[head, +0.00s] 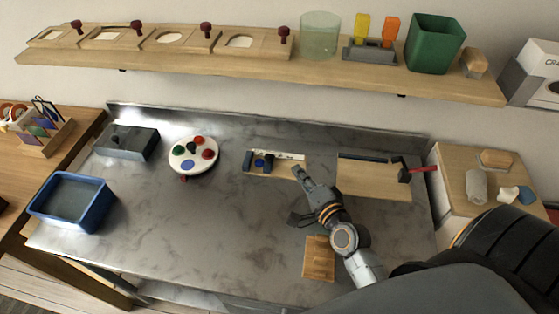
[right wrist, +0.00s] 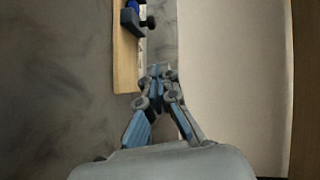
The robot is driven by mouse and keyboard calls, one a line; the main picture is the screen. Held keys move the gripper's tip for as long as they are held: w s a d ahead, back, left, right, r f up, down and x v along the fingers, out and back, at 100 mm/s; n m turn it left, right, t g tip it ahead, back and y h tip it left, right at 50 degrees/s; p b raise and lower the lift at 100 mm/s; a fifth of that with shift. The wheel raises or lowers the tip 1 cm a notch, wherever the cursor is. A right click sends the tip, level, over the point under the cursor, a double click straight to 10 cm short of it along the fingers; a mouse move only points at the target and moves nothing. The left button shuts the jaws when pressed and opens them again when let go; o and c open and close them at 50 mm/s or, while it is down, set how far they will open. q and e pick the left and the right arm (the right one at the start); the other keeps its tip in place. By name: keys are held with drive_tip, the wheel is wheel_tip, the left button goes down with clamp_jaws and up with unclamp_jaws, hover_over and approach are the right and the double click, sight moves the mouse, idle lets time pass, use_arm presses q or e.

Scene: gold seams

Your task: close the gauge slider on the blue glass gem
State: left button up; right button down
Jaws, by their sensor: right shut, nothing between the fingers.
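The gauge (head: 291,172) is a pale wooden board lying on the metal bench; its edge also shows in the right wrist view (right wrist: 125,65). The blue glass gem (head: 259,163) sits near its left part, partly hidden in the right wrist view (right wrist: 133,4). The dark slider (head: 269,162) stands just right of the gem; in the right wrist view the slider (right wrist: 130,20) has a black knob. I cannot tell whether it touches the gem. My right gripper (head: 298,171) is shut and empty at the board's right end, also seen in the right wrist view (right wrist: 158,70). My left gripper is not in view.
A round palette (head: 193,166) with coloured pieces and a grey box (head: 127,142) stand to the left, with a blue tub (head: 71,200) nearer. A wooden board (head: 370,182) with a red-handled hammer (head: 420,169) lies right. A slatted wooden block (head: 319,262) lies in front.

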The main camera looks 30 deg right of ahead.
sight(270, 157)
drive_tip(key=w, duration=0.4)
drive_tip(key=shift+d+f, duration=0.15)
drive_tip(key=shift+f, duration=0.1)
drive_tip(key=shift+w+a+f+p, duration=0.2)
drive_tip(key=shift+w+a+p, duration=0.05)
drive_tip(key=shift+w+a, duration=0.2)
drive_tip(key=shift+w+a+f+p, duration=0.15)
drive_tip(key=shift+w+a+p, duration=0.05)
drive_tip(key=shift+w+a, duration=0.25)
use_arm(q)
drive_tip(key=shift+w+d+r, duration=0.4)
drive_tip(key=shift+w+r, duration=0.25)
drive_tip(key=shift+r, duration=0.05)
use_arm(e)
drive_tip(key=shift+w+a+f, duration=0.25)
drive_tip(key=shift+w+a, duration=0.25)
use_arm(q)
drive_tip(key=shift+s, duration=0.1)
use_arm(e)
drive_tip(key=shift+w+a+p, duration=0.4)
drive_tip(key=shift+w+a, duration=0.15)
drive_tip(key=shift+a, duration=0.1)
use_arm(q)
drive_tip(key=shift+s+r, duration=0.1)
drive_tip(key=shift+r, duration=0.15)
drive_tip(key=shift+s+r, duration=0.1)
